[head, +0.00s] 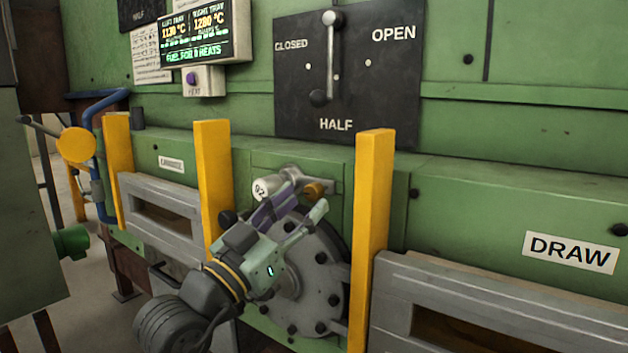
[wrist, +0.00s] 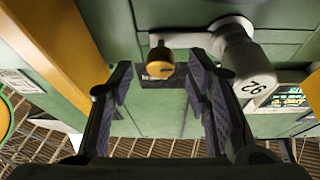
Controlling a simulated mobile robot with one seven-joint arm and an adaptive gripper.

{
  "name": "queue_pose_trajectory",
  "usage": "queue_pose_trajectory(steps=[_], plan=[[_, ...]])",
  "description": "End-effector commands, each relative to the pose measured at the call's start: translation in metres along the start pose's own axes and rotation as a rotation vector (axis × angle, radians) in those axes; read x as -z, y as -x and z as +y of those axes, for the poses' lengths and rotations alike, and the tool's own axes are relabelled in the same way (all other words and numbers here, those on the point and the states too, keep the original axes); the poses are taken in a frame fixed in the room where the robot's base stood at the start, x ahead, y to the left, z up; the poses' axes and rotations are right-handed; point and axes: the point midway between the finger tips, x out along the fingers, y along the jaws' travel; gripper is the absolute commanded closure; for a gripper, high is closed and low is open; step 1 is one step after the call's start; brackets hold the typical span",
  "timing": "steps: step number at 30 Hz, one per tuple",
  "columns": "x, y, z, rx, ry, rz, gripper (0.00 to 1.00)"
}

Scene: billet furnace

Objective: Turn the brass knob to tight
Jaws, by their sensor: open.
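My gripper (head: 291,207) is open in front of the flange, just below the knob in the head view. In the wrist view the fingers of my gripper (wrist: 160,82) spread to either side of the knob's line, with empty space between them. I cannot tell whether either finger touches the knob.
Yellow posts (head: 371,235) (head: 212,180) stand on both sides of the flange (head: 310,275). Grey framed slots (head: 460,295) lie beyond them. Above is a black lever plate (head: 390,95) marked CLOSED, HALF and OPEN. A display (head: 205,32) hangs at upper left.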

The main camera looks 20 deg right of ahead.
Motion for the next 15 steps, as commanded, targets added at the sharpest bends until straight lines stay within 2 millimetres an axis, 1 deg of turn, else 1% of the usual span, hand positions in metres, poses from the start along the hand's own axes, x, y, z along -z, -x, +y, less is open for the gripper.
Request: queue_pose_trajectory(steps=[1, 6, 10, 15], plan=[[0.004, -0.012, 0.000, -0.002, 0.001, -0.001, 0.56], [0.003, -0.034, 0.000, 0.000, 0.000, 0.000, 0.56], [0.001, -0.042, -0.001, 0.002, -0.001, 0.001, 0.56], [0.000, -0.044, -0.001, 0.002, -0.001, 0.001, 0.56]])
